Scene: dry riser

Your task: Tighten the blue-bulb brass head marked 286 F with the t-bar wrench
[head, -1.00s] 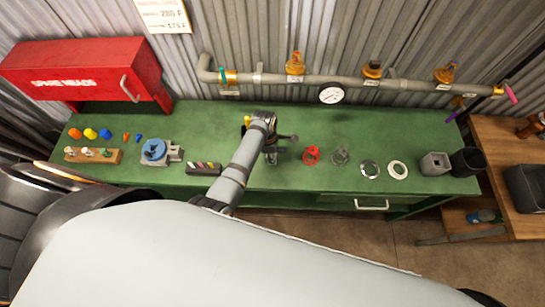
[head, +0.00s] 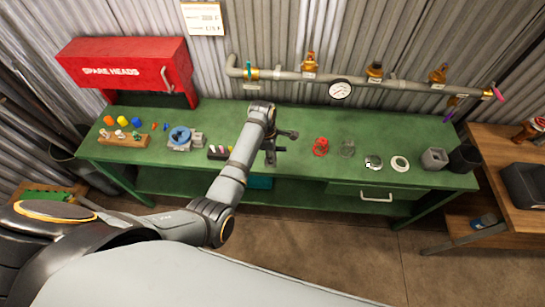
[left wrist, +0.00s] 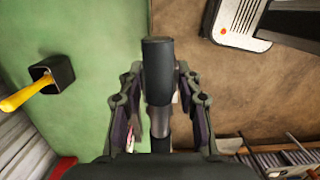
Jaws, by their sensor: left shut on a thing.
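My left gripper (head: 270,152) is over the front middle of the green bench. In the left wrist view the gripper (left wrist: 158,90) is shut on a dark, thick-ended tool with a grey shaft, seemingly the t-bar wrench (left wrist: 157,55). Its cross bar cannot be made out. Brass heads sit on the grey wall pipe: a left one (head: 310,63), a middle one (head: 375,72) and a right one (head: 437,77). Their bulb colours and markings are too small to read, so I cannot tell which is 286 F. My right gripper is not in view.
The green bench (head: 225,125) holds a blue-topped vise (head: 180,138), a wooden rack (head: 122,142), a red ring (head: 320,146), a white ring (head: 400,163) and a grey square cup (head: 434,158). A red cabinet (head: 125,70) stands back left. Floor lies in front.

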